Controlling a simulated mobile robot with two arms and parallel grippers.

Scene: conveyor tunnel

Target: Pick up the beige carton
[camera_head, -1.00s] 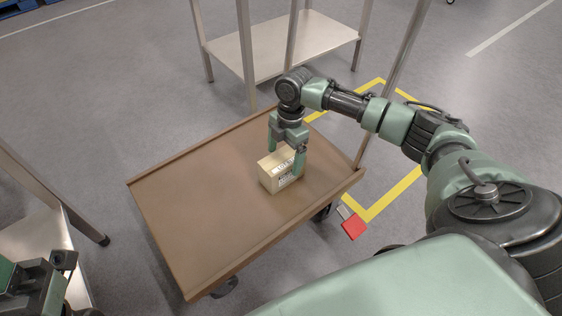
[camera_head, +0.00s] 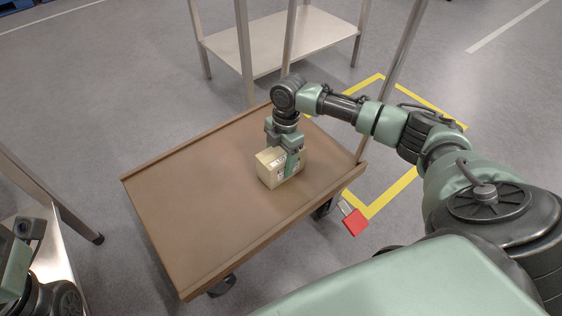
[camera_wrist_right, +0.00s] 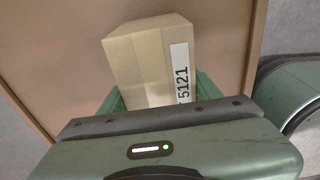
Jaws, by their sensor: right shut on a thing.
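The beige carton (camera_head: 268,168) is a small box with a white printed label, on the brown deck of the cart (camera_head: 200,220). My right gripper (camera_head: 288,160) points down over it and is shut on it, with a green finger across its label side. In the right wrist view the carton (camera_wrist_right: 148,62) sits between the green fingers (camera_wrist_right: 155,95), and its label reads 5121. Whether its underside touches the deck cannot be told. Part of my left arm (camera_head: 25,265) shows at the lower left; its fingertips cannot be made out.
A metal shelf table (camera_head: 285,42) stands behind the cart. Another metal frame (camera_head: 50,195) is at the left. A red tag-like object (camera_head: 354,222) is at the cart's right front, near yellow floor tape (camera_head: 385,205). Most of the deck is bare.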

